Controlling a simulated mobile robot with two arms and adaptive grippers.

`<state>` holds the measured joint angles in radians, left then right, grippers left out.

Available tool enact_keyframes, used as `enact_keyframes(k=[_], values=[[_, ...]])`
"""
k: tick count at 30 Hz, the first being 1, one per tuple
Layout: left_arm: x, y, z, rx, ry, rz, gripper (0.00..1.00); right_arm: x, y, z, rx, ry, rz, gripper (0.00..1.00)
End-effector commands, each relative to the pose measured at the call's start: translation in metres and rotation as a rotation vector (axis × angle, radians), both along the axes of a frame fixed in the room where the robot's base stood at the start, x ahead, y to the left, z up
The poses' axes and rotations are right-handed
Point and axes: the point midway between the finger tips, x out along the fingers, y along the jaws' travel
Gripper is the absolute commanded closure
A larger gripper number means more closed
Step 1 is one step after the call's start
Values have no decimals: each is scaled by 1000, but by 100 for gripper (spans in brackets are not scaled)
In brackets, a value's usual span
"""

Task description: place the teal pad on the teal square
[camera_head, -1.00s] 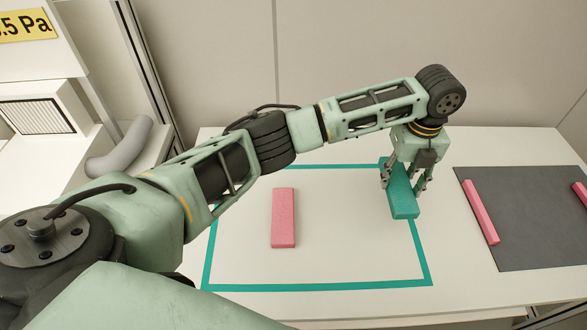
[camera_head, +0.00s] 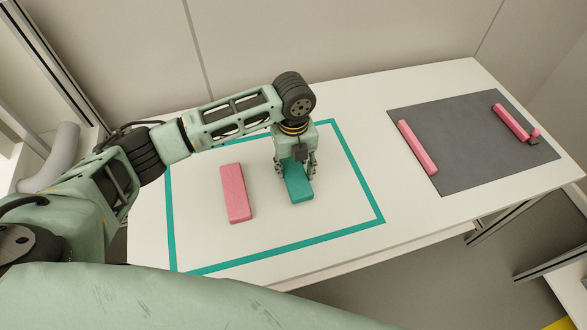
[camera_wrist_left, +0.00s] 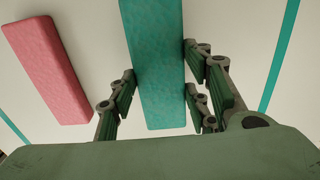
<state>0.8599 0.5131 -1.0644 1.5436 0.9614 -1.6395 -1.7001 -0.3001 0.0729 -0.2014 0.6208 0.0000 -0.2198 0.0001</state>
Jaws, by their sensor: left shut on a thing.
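The teal pad (camera_head: 299,186) is a flat oblong block inside the teal square (camera_head: 350,169), an outline on the white table. My left gripper (camera_head: 297,172) comes down from above and is shut on the teal pad. In the left wrist view the teal pad (camera_wrist_left: 156,60) lies between the fingers (camera_wrist_left: 157,95), which close on its long sides. Whether the pad touches the table is hard to tell. The teal outline (camera_wrist_left: 280,55) shows at the right of the wrist view. My right gripper does not show.
A pink block (camera_head: 236,194) lies inside the outline, left of the teal pad, with a gap between. A dark grey mat (camera_head: 460,135) at the right bears a pink bar (camera_head: 417,147) and another pink piece (camera_head: 512,121). The white table (camera_head: 365,105) is bare between outline and mat.

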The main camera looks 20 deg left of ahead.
Motion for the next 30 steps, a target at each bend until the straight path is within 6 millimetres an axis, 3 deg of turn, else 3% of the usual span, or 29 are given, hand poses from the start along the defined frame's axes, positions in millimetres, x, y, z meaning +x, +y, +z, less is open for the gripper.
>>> enact_keyframes(k=[4, 15, 16, 21, 30], values=[[-1, 0, -21, 1, 2, 1, 73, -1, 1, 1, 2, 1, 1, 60], [0, 0, -25, 1, 1, 0, 73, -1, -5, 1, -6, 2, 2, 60], [0, 0, -24, 1, -1, 0, 53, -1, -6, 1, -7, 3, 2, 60], [0, 0, -24, 1, -1, 0, 38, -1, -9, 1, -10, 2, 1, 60], [0, 0, -24, 1, -1, 0, 37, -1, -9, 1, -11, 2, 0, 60]])
